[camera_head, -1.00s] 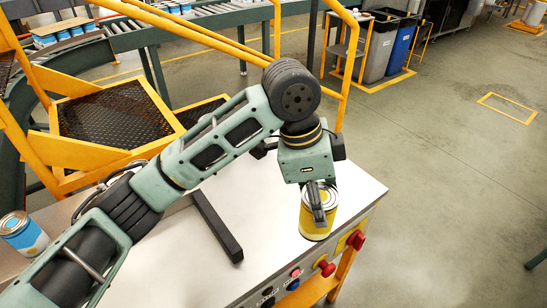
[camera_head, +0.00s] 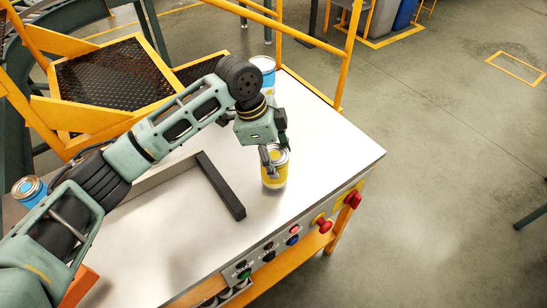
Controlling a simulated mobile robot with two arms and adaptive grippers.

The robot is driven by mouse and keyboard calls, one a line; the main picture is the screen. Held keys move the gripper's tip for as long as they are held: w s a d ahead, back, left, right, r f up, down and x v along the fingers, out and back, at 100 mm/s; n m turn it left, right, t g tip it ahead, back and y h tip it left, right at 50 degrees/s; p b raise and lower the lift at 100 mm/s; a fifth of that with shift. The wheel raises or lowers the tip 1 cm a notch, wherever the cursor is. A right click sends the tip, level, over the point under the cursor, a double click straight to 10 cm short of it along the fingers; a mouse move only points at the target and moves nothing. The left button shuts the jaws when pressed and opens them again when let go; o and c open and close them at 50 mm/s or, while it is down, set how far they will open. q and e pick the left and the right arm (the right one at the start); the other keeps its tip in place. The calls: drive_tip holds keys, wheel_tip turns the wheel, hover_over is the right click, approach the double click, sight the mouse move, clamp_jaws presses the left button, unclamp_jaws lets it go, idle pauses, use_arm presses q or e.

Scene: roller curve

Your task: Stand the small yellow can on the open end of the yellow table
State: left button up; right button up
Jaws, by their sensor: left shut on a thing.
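The small yellow can (camera_head: 277,174) is upright over the metal top of the yellow table (camera_head: 330,150), right of a dark bar. My left gripper (camera_head: 270,160) is shut on it, with a finger across its upper side facing me. The other finger is mostly hidden. The can's bottom is at or very near the tabletop; I cannot tell if it touches. The tabletop right of the can is bare to its right corner. My right gripper is not in view.
A dark bar (camera_head: 222,187) lies on the table left of the can. A blue can (camera_head: 265,69) stands at the back edge, and another blue can (camera_head: 29,188) is at far left. Yellow rails rise behind.

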use_arm(q)
drive_tip(key=shift+f, duration=1)
drive_tip(key=o, duration=1.3)
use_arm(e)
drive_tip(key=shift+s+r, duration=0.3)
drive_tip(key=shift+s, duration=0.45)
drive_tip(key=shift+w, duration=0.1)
use_arm(q)
drive_tip(key=shift+r, duration=0.3)
drive_tip(key=b+v, duration=0.2)
drive_tip(key=v, duration=0.9)
drive_tip(key=shift+a+r, duration=0.2)
drive_tip(key=shift+r, duration=0.1)
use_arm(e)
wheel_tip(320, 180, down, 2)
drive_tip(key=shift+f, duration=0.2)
